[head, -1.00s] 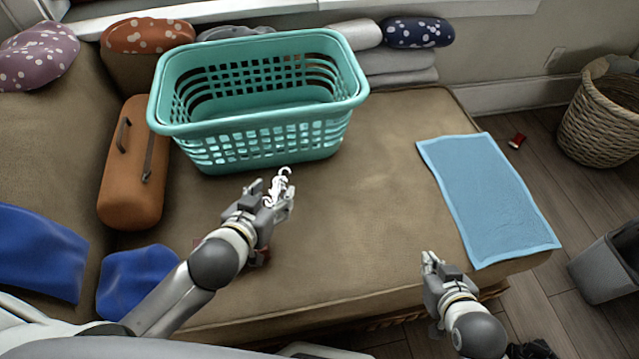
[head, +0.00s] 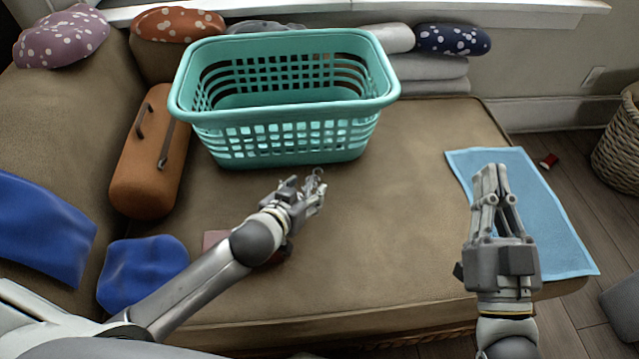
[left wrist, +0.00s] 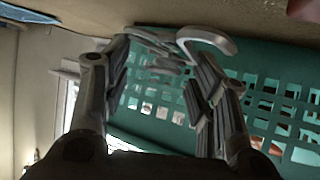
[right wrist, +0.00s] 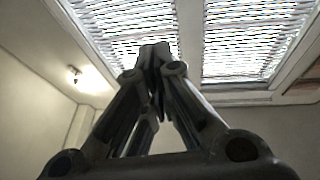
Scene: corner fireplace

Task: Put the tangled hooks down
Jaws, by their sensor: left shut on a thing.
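The tangled hooks (head: 317,175) are small, pale and curved, and show at the tips of my left gripper (head: 312,192). In the left wrist view the hooks (left wrist: 212,36) are whitish, with one large curl at the fingertips. My left gripper is shut on them over the sofa seat, just in front of the teal basket. The fingers hide part of the hooks, and I cannot tell if they touch the seat. My right gripper (head: 490,172) is raised with its fingers together and nothing visible between them; its fingertips also meet in the right wrist view (right wrist: 155,55).
The teal basket (head: 290,111) stands behind my left gripper. A brown case (head: 147,165) is left of it. Blue cushions (head: 143,268) lie at the front left. A light-blue cloth (head: 560,222) lies at the right. The seat (head: 400,200) is bare between basket and cloth.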

